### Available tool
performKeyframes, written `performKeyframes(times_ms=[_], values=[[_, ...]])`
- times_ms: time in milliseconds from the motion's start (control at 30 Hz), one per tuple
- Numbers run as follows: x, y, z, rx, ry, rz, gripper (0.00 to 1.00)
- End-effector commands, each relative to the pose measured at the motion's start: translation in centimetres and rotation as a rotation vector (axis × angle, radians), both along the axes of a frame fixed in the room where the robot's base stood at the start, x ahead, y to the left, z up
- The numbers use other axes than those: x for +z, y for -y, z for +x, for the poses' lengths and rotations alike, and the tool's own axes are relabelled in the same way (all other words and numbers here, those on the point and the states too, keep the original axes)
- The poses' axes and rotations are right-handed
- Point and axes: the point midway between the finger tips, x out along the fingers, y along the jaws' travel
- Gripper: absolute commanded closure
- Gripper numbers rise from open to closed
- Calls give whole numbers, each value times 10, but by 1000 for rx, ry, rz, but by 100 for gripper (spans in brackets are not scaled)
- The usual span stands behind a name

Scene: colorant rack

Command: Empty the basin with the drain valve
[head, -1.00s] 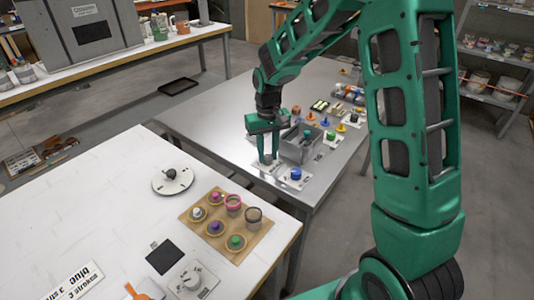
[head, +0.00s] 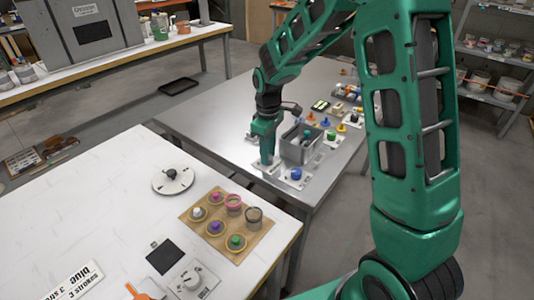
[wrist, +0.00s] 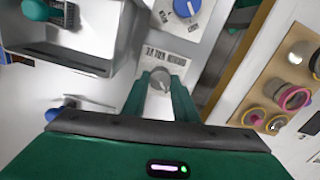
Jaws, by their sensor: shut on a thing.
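The drain valve is a small plate with a printed label (wrist: 172,56) and a round grey knob (wrist: 159,77). My gripper (wrist: 160,90) points down at it, its two green fingers on either side of the knob and shut on it. In the head view my gripper (head: 268,164) stands at the plate beside the basin, and the knob is hidden there. The grey box-shaped basin (head: 300,152) is just right of my gripper. In the wrist view the basin (wrist: 75,62) is at the upper left, and its liquid level cannot be told.
A blue knob (head: 296,173) on a white plate (wrist: 188,30) sits close to the valve. A teal-handled brush (wrist: 42,12) shows at the basin. Small coloured items stand behind it. A brown tray of pots (head: 222,225) lies on the nearer white table. The metal table's left part is clear.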

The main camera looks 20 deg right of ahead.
Motion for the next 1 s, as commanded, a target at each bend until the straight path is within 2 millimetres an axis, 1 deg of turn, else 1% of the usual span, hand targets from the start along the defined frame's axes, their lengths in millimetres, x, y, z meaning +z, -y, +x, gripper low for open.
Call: performKeyframes(times_ms=[33,200,633,667,700,733,1000], values=[[2,0,3,11,8,1,96],[2,1,3,38,8,0,96],[2,2,3,42,8,-2,96],[2,2,3,42,8,-2,67],[2,2,3,42,8,-1,57],[2,2,3,42,8,-1,55],[1,1,1,43,4,-1,55]])
